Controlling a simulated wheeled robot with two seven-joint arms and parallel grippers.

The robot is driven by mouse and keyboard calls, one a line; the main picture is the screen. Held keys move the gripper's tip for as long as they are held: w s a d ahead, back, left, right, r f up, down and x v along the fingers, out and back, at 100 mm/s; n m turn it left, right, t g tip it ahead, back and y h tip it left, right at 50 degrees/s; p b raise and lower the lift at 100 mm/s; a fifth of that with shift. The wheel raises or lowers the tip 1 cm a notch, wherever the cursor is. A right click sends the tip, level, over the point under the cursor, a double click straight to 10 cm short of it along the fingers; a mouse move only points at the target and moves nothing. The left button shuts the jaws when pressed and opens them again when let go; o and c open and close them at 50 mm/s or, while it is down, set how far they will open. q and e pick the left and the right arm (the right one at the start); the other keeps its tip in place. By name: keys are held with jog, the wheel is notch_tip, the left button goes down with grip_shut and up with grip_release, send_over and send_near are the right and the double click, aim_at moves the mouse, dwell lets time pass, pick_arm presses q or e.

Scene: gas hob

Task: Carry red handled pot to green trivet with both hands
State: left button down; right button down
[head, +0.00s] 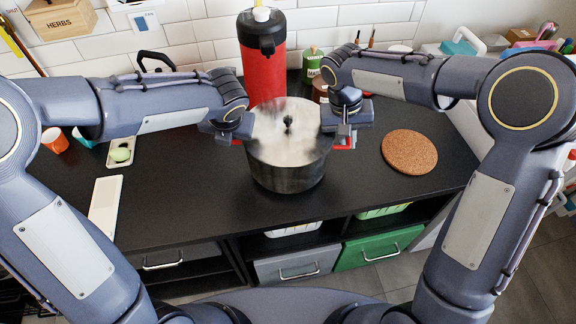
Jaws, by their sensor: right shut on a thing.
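A dark metal pot (288,170) with a pale, shiny lid and a dark knob is in the middle of the black counter. I cannot tell whether its base touches the counter. My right gripper (344,139) is shut on the pot's red right handle (347,147). My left gripper (240,134) is at the pot's left side, where a little of the red left handle (236,142) shows. Its fingers are mostly hidden by its own body, so I cannot tell whether they are shut. I see no green trivet.
A round cork mat (409,151) lies right of the pot. A red dispenser (262,65) stands close behind it, with a green jar (312,63) and a brown jar nearby. A dish with a green item (120,154) is at left.

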pick_arm(q)
jog(key=shift+w+f+b, duration=0.1)
jog(key=shift+f+b, duration=0.35)
jog(key=shift+f, duration=0.05)
pick_arm(e)
jog(key=shift+f, duration=0.55)
pick_arm(q)
jog(key=c, duration=1.9)
grip_release()
jog(key=shift+f, duration=0.1)
pick_arm(e)
jog(key=c, duration=1.9)
grip_release()
pick_arm(q)
jog(key=o, duration=0.4)
pick_arm(e)
jog(key=o, duration=0.4)
pick_arm(q)
jog(key=shift+d, duration=0.1)
pick_arm(e)
jog(key=shift+a, duration=0.1)
